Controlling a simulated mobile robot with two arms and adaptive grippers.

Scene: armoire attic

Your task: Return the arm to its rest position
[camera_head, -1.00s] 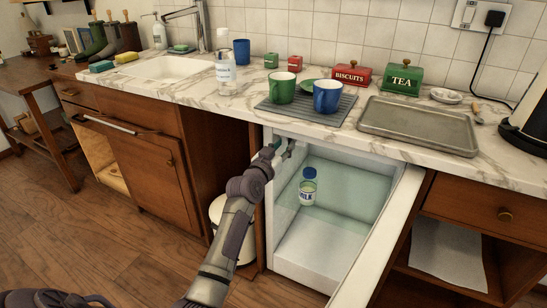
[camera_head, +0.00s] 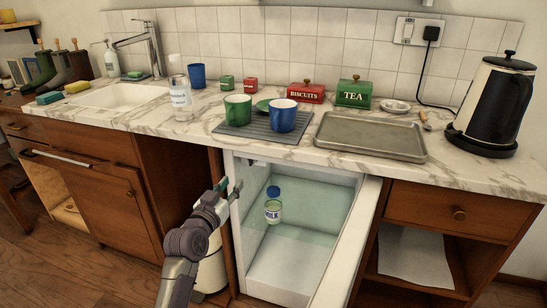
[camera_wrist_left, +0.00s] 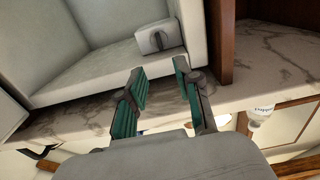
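My left gripper (camera_head: 231,188) is at the left edge of the open fridge (camera_head: 283,295), below the counter. In the left wrist view its two teal-padded fingers (camera_wrist_left: 160,68) stand apart with nothing between them. A pale fridge wall with a small knob (camera_wrist_left: 160,36) lies beyond the fingertips in that view. A milk bottle with a blue cap (camera_head: 273,212) stands upright inside the fridge, apart from my gripper. My right gripper is not in view.
The fridge door (camera_head: 345,250) stands open to the right. The marble counter (camera_head: 200,125) above carries a green mug (camera_head: 237,110), a blue mug (camera_head: 282,116), a metal tray (camera_head: 370,137) and a black kettle (camera_head: 492,105). A white bin (camera_head: 211,268) stands left of the fridge.

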